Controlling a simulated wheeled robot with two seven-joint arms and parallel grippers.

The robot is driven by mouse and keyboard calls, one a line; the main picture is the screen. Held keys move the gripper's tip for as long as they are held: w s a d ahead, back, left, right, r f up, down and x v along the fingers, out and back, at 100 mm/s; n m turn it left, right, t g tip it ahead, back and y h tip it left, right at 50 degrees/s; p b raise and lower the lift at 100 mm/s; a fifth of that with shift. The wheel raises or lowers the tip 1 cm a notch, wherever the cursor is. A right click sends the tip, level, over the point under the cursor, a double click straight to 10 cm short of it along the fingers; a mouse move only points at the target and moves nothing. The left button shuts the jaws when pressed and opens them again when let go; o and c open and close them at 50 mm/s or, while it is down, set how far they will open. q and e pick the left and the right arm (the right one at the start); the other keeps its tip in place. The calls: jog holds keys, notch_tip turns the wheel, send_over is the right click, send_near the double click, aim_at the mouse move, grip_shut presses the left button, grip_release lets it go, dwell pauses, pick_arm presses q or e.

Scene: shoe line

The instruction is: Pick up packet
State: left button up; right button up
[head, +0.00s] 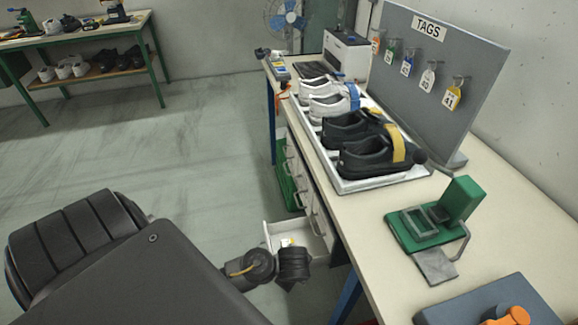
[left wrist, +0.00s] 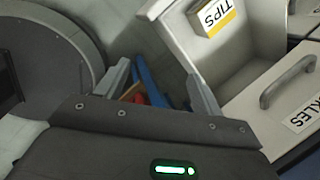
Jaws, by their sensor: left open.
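A small packet (left wrist: 214,17) with a white face marked TIPS and a yellow edge lies in the open drawer (left wrist: 184,50). In the head view the drawer (head: 312,240) is pulled out from under the bench, and the packet (head: 287,242) shows as a small white and yellow patch inside it. My left gripper (left wrist: 160,92) is open and empty, its two fingers apart below the packet in the left wrist view. In the head view the end of my left arm (head: 291,272) is in front of the drawer and hides part of it. My right gripper is in neither view.
A closed drawer (left wrist: 262,120) with a bar handle is beside the open one. On the bench are a shoe tray (head: 375,187), a green press tool (head: 430,225), a tag board (head: 440,50) and a printer (head: 346,52). Floor to the left is clear.

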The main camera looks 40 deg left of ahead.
aim_at(288, 246)
pick_arm(q)
jog(key=w+a+r+m+y, duration=0.3)
jog(key=w+a+m, duration=0.25)
jog(key=m, duration=0.25)
jog(key=shift+t, duration=0.3)
jog(key=x, duration=0.2)
jog(key=b+x, duration=0.1)
jog(key=x, duration=0.2)
jog(key=shift+w+d+f+b, duration=0.15)
jog(key=shift+f+b, duration=0.15)
jog(key=x, duration=0.2)
jog(key=b+x, duration=0.1)
jog(key=x, duration=0.1)
jog(key=shift+f+b, duration=0.3)
jog(key=shift+f, duration=0.05)
jog(key=shift+a+f, duration=0.2)
jog(key=shift+a, duration=0.05)
jog(key=c, duration=1.1)
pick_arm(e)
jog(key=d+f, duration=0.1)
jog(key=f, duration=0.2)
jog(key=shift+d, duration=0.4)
